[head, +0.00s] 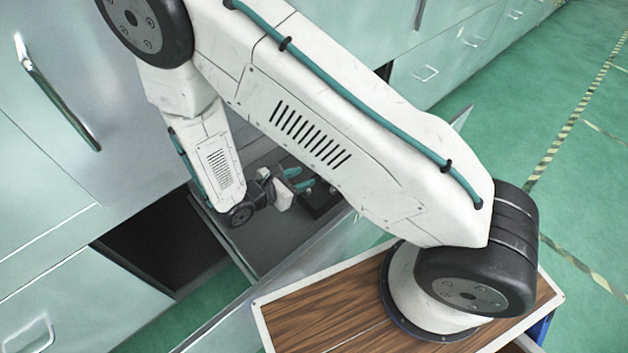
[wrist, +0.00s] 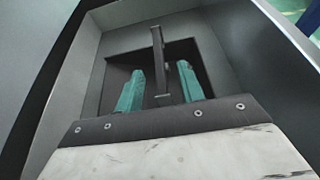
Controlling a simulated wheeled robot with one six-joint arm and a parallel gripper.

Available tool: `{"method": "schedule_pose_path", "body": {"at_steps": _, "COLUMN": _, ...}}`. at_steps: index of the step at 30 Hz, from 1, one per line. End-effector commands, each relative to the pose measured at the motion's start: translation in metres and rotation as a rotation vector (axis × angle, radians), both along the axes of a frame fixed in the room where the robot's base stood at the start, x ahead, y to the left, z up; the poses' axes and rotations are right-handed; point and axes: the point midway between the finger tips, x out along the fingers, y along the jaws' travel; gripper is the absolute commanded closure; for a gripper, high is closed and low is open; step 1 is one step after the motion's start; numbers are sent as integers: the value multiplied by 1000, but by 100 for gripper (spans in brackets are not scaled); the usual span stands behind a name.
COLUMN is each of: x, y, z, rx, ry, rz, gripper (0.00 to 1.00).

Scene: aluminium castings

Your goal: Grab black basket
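The black basket (head: 316,205) sits inside an open drawer in the head view, partly hidden behind my arm. In the wrist view the basket (wrist: 208,64) is a dark square-rimmed box with a thin upright handle (wrist: 157,62). My gripper (head: 297,180) is at the basket in the head view. In the wrist view my gripper (wrist: 160,80) has its two teal fingers apart. The handle shows between them, with a gap visible on each side. I cannot tell the exact depth of the fingers relative to the handle.
The grey drawer (head: 268,232) is pulled out of a pale green cabinet, and its walls (wrist: 68,95) rise around the basket. A dark opening (head: 165,245) lies left of the drawer. More cabinet fronts (head: 440,65) stand behind. Green floor (head: 575,150) is open at right.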

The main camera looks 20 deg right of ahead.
Motion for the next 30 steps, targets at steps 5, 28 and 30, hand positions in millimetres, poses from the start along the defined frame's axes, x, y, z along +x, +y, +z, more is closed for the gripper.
{"method": "schedule_pose_path", "body": {"at_steps": 5, "x": 9, "y": -25, "z": -7, "rx": -1, "ry": 1, "rz": -5, "gripper": 62}}
{"method": "schedule_pose_path", "body": {"at_steps": 28, "x": 17, "y": -44, "z": -15, "rx": 0, "ry": -1, "rz": -2, "gripper": 100}}
{"method": "schedule_pose_path", "body": {"at_steps": 30, "x": 17, "y": -44, "z": -15, "rx": 0, "ry": -1, "rz": -2, "gripper": 100}}
